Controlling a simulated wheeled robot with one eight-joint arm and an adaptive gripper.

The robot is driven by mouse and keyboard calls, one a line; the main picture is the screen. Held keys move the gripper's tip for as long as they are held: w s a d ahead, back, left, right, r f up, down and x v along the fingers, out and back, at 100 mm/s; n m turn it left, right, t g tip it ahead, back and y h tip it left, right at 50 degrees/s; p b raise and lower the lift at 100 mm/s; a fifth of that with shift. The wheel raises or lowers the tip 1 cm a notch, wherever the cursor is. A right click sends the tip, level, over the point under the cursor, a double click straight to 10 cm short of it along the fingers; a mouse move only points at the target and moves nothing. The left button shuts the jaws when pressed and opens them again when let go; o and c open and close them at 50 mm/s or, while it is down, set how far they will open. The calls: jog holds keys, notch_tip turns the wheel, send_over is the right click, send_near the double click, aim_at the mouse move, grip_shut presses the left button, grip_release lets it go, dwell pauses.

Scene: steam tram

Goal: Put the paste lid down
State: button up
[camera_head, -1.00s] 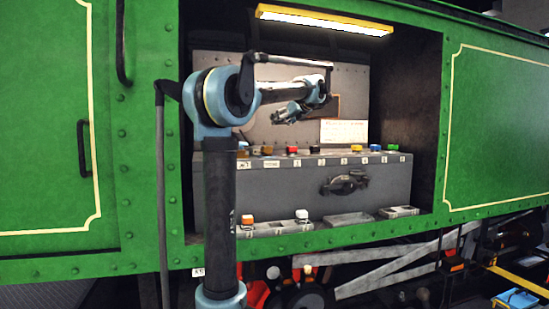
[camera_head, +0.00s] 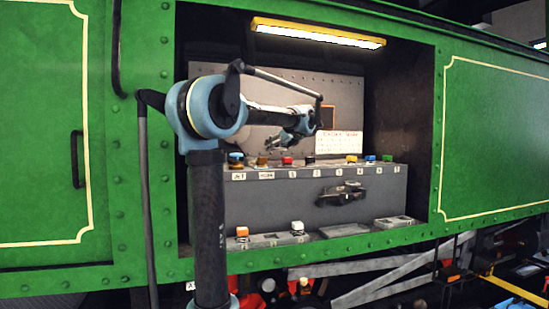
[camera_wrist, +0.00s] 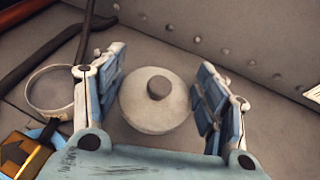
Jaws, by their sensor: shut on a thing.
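A round pale grey lid with a dark knob, the paste lid (camera_wrist: 150,112), is between the two fingers of my gripper (camera_wrist: 160,100) in the wrist view. The fingers stand on either side of it, and my gripper is shut on it. In the head view my gripper (camera_head: 280,141) hangs just above the back of the grey box (camera_head: 270,190), and the lid is too small to make out. An open pale ring or pot rim (camera_wrist: 32,106) lies left of the gripper in the wrist view; I cannot tell which vessel it is.
Several small coloured-topped jars, including a red one (camera_head: 287,161) and a green one (camera_head: 387,158), line the box top. A shallow tray (camera_head: 345,231) and a white-topped item (camera_head: 297,227) stand on the ledge in front. A riveted panel (camera_wrist: 240,50) closes the back.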

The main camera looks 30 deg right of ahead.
jog(key=shift+f, duration=2)
jog(key=shift+f, duration=0.2)
jog(key=shift+s+f, duration=0.1)
jog(key=shift+f, duration=0.35)
jog(key=o, duration=0.6)
jog(key=shift+a, duration=0.1)
jog(key=shift+o, duration=0.2)
jog(key=shift+r, duration=0.45)
jog(key=v, duration=1.2)
jog(key=shift+r, duration=0.15)
